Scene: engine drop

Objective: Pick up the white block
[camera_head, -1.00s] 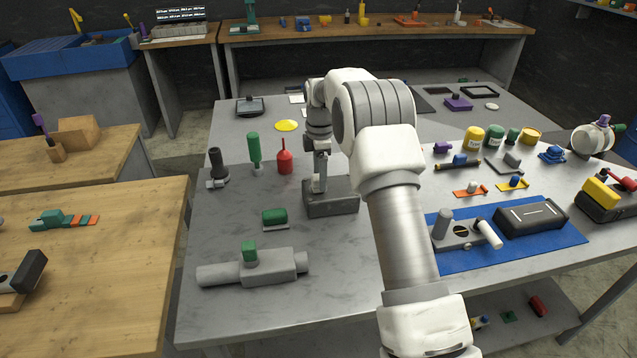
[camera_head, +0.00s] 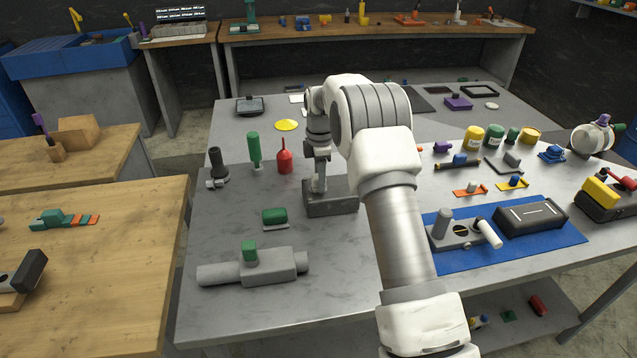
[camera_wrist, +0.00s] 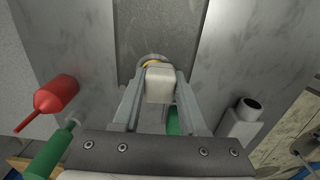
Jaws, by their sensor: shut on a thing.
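The white block (camera_wrist: 159,84) sits between the two fingertips of my gripper (camera_wrist: 160,92) in the wrist view. Both fingers touch its sides, and the gripper is shut on it. A pale ring with a yellowish part shows just behind the block. In the head view my gripper (camera_head: 318,180) points down at a dark grey box (camera_head: 332,204) on the grey table. The block cannot be made out in that view. I cannot tell whether the block is clear of what lies beneath it.
A red bottle (camera_head: 285,160) and a green-handled tool (camera_head: 255,150) stand left of my gripper. A green block (camera_head: 274,216) and a grey pipe part (camera_head: 265,266) lie nearer. A blue mat (camera_head: 470,258) with parts lies right.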

